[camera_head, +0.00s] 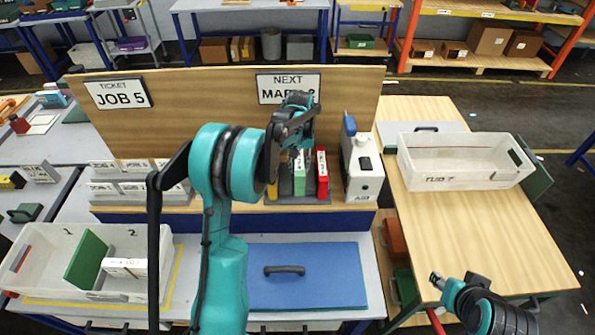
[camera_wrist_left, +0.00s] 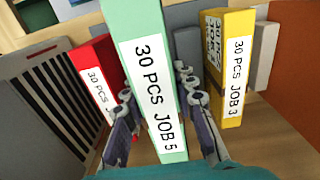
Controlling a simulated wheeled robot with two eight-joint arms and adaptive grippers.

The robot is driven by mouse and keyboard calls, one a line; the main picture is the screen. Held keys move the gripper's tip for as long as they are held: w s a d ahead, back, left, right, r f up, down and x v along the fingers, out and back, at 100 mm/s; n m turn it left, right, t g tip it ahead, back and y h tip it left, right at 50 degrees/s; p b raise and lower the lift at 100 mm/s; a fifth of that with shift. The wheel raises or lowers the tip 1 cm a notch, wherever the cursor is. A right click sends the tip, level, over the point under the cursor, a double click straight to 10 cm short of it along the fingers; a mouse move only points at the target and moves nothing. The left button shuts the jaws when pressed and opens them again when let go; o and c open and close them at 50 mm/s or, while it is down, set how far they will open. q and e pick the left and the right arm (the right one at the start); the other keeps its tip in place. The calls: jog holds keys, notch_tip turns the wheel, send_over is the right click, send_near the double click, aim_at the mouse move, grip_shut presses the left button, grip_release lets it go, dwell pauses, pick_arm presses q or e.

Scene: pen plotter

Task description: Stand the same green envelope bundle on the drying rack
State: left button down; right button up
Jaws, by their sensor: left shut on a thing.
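The green envelope bundle (camera_wrist_left: 148,75), labelled "30 PCS JOB 5", is upright between the fingers of my left gripper (camera_wrist_left: 155,125), which is shut on it. In the head view the green bundle (camera_head: 299,172) shows at the grey drying rack (camera_head: 285,199), partly behind my left arm. A red bundle (camera_head: 322,173) stands to its right there. A yellow bundle (camera_wrist_left: 234,70), labelled "JOB 3", stands on its other side in the wrist view. Whether the green bundle's bottom rests on the rack is hidden. My right gripper (camera_head: 455,283) is low at the right, away from the rack; its jaws are unclear.
A white device (camera_head: 362,170) stands just right of the rack, and a wooden board (camera_head: 215,115) rises behind. A divided tub (camera_head: 40,258) is front left, a blue panel with handle (camera_head: 320,290) in front. An empty-looking tub (camera_head: 450,178) sits on the right table.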

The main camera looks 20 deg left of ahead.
pick_arm(q)
jog(key=shift+w+a+f, duration=0.45)
jog(key=shift+w+f, duration=0.05)
jog(key=shift+w, duration=0.15)
jog(key=shift+w+a+f, duration=0.45)
jog(key=shift+w, duration=0.15)
jog(key=shift+f, duration=2)
jog(key=shift+f+b, duration=0.1)
jog(key=shift+b, duration=0.3)
jog(key=shift+f, duration=0.15)
jog(key=c, duration=1.2)
grip_release()
jog(key=shift+s, duration=0.15)
